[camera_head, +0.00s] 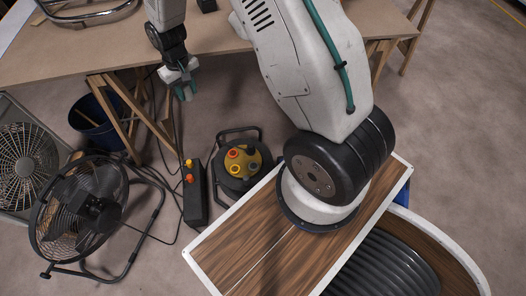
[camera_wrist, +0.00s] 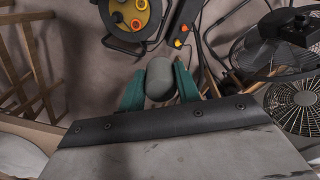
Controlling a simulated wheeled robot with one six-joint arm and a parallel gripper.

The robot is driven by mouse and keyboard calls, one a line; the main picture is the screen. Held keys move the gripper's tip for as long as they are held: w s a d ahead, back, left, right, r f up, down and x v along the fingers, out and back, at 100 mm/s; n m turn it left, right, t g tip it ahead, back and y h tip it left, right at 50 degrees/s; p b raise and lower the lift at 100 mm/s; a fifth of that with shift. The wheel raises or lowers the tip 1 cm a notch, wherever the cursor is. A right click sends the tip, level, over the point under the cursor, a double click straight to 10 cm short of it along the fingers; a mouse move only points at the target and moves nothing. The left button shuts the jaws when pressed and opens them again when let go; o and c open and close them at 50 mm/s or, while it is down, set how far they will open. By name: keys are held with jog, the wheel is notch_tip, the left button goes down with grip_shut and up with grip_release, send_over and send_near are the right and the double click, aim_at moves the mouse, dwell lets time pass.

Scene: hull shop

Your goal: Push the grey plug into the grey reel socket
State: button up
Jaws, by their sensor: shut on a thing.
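My gripper (camera_head: 184,91) has green fingers and hangs beside the workbench, above the floor. In the wrist view my gripper (camera_wrist: 160,90) is shut on the grey plug (camera_wrist: 160,77), a rounded grey body between the two fingers. The plug is hardly visible in the head view. The cable reel (camera_head: 240,162) stands on the floor, to the right of and below my gripper in that picture. Its yellow face carries several coloured sockets, with a dark grey one (camera_head: 253,166) at the right. The reel also shows at the top of the wrist view (camera_wrist: 132,22). The plug is apart from it.
A black power strip (camera_head: 195,192) with yellow and orange plugs lies left of the reel. A black fan (camera_head: 85,208), a box fan (camera_head: 24,158) and a dark blue bucket (camera_head: 98,122) stand further left. Trestle legs (camera_head: 130,118) and loose cables are close to my gripper.

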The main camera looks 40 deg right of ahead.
jog(key=d+f, duration=0.6)
jog(key=f, duration=0.8)
jog(key=s+d+f, duration=0.3)
jog(key=s+f, duration=0.1)
jog(key=f, duration=0.6)
jog(key=s+d+f+m, duration=0.1)
jog(key=s+d+f, duration=0.2)
jog(key=f, duration=0.6)
jog(key=s+d+f+m, duration=0.1)
jog(key=s+d+f, duration=0.1)
jog(key=s+f, duration=0.4)
notch_tip(320, 180, down, 5)
jog(key=shift+d+r, duration=0.15)
jog(key=shift+d, duration=0.25)
jog(key=shift+f, duration=2.9)
jog(key=shift+s, duration=0.1)
